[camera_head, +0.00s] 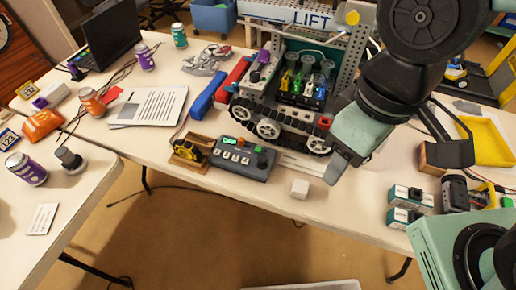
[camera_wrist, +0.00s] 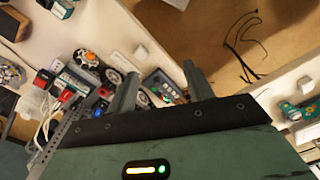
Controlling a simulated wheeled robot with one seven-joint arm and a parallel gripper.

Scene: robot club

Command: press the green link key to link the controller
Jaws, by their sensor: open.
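The grey controller (camera_head: 243,158) lies on the white table in front of the tracked robot. It has a lit green display at its left, a red light and several pale keys. A round green key (camera_head: 261,151) shows near its right end; its label is too small to read. My gripper (camera_head: 338,172) is over the table to the right of the controller, apart from it, fingers pointing down. In the wrist view my gripper (camera_wrist: 160,70) is open and empty, and the controller (camera_wrist: 159,84) shows between its fingers, partly hidden by them.
A small white cube (camera_head: 299,189) lies right of the controller near the table's front edge. A wooden holder (camera_head: 187,152) with a yellow item touches or nearly touches the controller's left side. The tracked robot (camera_head: 290,95) stands close behind. Small boxes (camera_head: 405,207) stand at the right.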

